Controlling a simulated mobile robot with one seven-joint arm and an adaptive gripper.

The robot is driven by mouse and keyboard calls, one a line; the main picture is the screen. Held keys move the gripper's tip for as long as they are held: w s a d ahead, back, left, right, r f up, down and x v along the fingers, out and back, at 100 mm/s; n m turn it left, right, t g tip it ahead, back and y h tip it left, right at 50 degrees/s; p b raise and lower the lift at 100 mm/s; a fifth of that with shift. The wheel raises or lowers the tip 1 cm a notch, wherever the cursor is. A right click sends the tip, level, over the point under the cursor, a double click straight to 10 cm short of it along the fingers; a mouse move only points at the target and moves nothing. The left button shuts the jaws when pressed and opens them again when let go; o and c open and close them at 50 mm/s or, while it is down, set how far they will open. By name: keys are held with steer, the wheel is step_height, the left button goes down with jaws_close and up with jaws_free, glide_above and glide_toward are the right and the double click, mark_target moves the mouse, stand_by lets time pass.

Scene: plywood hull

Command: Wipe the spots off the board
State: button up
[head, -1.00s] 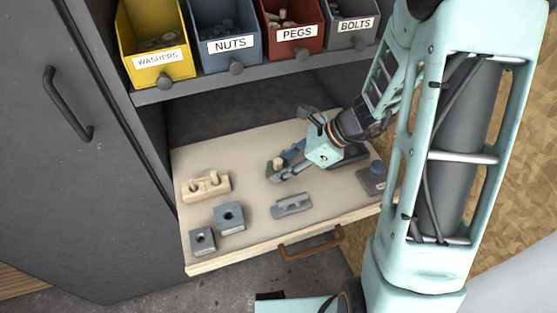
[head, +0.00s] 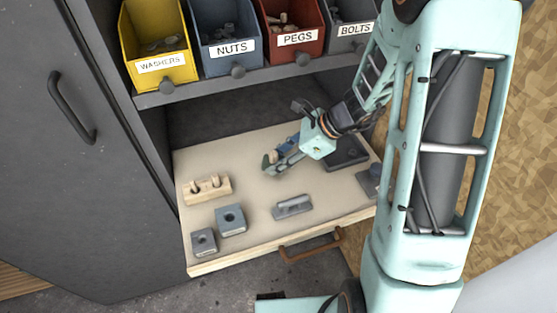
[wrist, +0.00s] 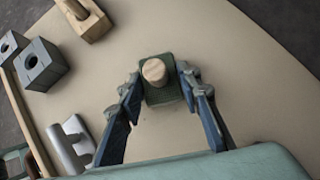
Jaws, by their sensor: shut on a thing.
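The board (head: 235,165) is a pale beige pull-out surface under the shelf, and it fills much of the wrist view (wrist: 240,75). My gripper (head: 273,162) is low over its middle. In the wrist view my gripper (wrist: 160,78) is shut on a dark green wiper block (wrist: 158,94) with a round wooden knob (wrist: 154,71). The block appears to be down at the board, but I cannot tell whether it touches. I make out no clear spots on the visible board; the area under the block and arm is hidden.
A wooden block with pegs (head: 207,190), two grey square blocks with holes (head: 231,220) (head: 203,242) and a grey handled piece (head: 292,206) lie left and in front. A dark tray (head: 346,152) is at right. Labelled bins (head: 228,47) stand above.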

steer(key=shift+r, duration=0.1)
step_height(320, 180, up, 6)
steer(key=p, duration=0.5)
step_height(320, 180, up, 3)
steer(key=p, duration=0.3)
stand_by(0.3)
